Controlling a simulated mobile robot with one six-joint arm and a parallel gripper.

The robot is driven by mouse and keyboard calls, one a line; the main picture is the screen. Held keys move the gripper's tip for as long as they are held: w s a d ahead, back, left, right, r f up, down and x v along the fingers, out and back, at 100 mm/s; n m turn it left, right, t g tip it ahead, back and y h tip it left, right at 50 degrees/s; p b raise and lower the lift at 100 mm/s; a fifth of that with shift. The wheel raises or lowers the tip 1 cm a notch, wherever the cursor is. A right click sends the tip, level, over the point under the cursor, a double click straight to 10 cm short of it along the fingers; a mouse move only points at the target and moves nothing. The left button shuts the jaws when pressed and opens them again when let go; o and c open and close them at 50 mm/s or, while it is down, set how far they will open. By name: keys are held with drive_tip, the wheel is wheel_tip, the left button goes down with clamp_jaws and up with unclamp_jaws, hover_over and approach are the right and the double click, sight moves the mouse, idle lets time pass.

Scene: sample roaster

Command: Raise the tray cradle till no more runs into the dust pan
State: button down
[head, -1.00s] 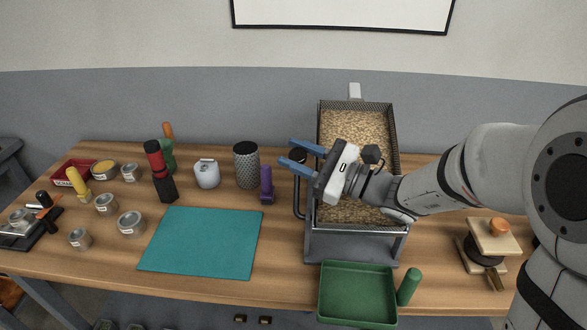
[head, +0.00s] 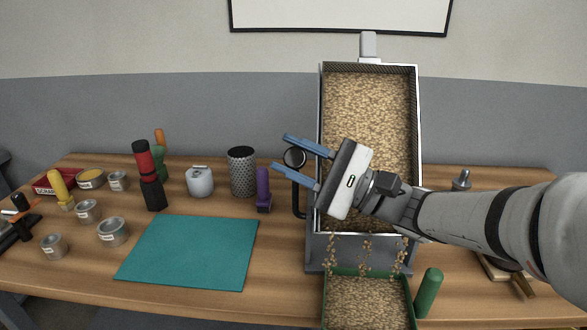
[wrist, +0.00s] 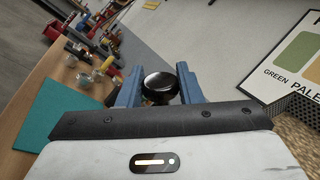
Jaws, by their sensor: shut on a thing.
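The tray cradle (head: 417,110) is tilted with its far end raised, and it is full of tan beans. Beans fall from its low front edge into the green dust pan (head: 411,300) below, which holds a layer of beans. My gripper (head: 280,155) is at the cradle's left side, its blue fingers around the dark round knob (head: 294,158) on top of the black handle (head: 298,195). In the wrist view the dark knob (wrist: 160,84) sits between the two blue fingers (wrist: 160,88). The gripper is shut on it.
A teal mat (head: 190,252) lies flat and bare on the table's left. Behind it stand a perforated dark cylinder (head: 242,172), a purple tool (head: 263,190), a white canister (head: 200,182) and a red-black tool (head: 149,175). Several tins are farther left.

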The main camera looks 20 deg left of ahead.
drive_tip(key=shift+s+d+f+n+g+b, duration=0.15)
drive_tip(key=shift+s+f+n+g+b, duration=0.1)
drive_tip(key=shift+s+n+b, duration=0.35)
drive_tip(key=shift+s+d+f+n+g+b, duration=0.1)
drive_tip(key=shift+s+f+n+g+b, duration=0.15)
drive_tip(key=shift+n+b, duration=0.4)
drive_tip(key=shift+s+r, duration=0.1)
drive_tip(key=shift+s, duration=0.05)
drive_tip(key=c, duration=1.1)
unclamp_jaws()
drive_tip(key=shift+r, duration=0.1)
drive_tip(key=shift+d, duration=0.15)
drive_tip(key=v, duration=0.7)
drive_tip(key=shift+d, duration=0.3)
